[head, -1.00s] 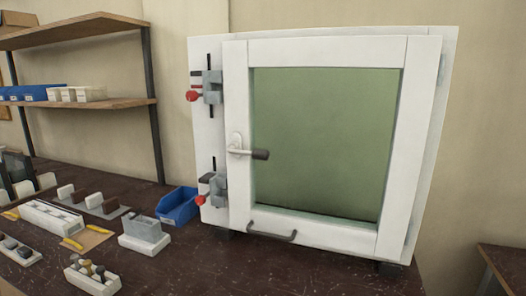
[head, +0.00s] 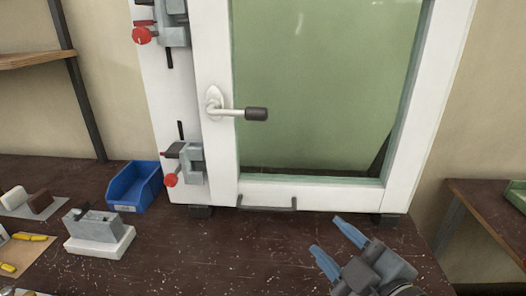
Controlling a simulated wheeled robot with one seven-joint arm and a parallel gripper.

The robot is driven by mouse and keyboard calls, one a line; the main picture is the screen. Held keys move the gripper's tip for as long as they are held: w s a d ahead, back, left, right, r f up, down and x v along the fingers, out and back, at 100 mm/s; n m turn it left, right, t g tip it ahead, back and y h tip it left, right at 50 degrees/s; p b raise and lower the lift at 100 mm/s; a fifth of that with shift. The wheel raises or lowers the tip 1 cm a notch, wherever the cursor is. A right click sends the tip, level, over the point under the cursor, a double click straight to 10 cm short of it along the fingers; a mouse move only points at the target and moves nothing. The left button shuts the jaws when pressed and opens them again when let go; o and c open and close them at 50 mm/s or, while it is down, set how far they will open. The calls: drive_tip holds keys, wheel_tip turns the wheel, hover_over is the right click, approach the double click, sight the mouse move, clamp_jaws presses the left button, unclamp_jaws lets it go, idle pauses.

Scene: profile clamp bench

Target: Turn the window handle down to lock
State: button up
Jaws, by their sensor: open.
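The window handle (head: 238,112) is a white lever with a dark grip end, on an oval plate on the left side of the white window frame (head: 300,192). The lever points right and lies about level. The sash looks closed against its outer frame. My gripper (head: 333,241) is in the lower right of the head view, with two blue fingers spread apart and nothing between them. It is over the bench, in front of the window and below and to the right of the handle, well apart from it.
Two grey clamps with red knobs, an upper (head: 172,22) and a lower (head: 187,163), sit left of the handle. A dark pull bar (head: 267,205) is at the frame's bottom. A blue bin (head: 134,187) and a grey block on a white base (head: 98,232) stand left on the bench.

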drive_tip(key=w+a+r+n+g+y, duration=0.1)
drive_tip(key=w+a+r+n+y, duration=0.15)
drive_tip(key=r, duration=0.25)
drive_tip(key=w+a+r+n+y, duration=0.1)
drive_tip(key=w+a+r+n, duration=0.2)
drive_tip(key=r+n, duration=0.15)
drive_tip(key=n+g+y, duration=0.1)
drive_tip(key=n+g, duration=0.1)
drive_tip(key=n, duration=0.2)
approach(252, 112)
drive_tip(key=w, duration=0.1)
drive_tip(key=w+a+f, duration=0.1)
drive_tip(key=w+a, duration=0.1)
drive_tip(key=w, duration=0.1)
drive_tip(key=shift+f, duration=0.4)
drive_tip(key=shift+w+a+r+n+y, duration=0.1)
drive_tip(key=shift+w+a+n+y, duration=0.1)
drive_tip(key=shift+w+n+y, duration=0.1)
drive_tip(key=shift+p+x, duration=0.6)
drive_tip(key=shift+x, duration=2.9)
drive_tip(key=shift+w+d, duration=0.1)
clamp_jaws()
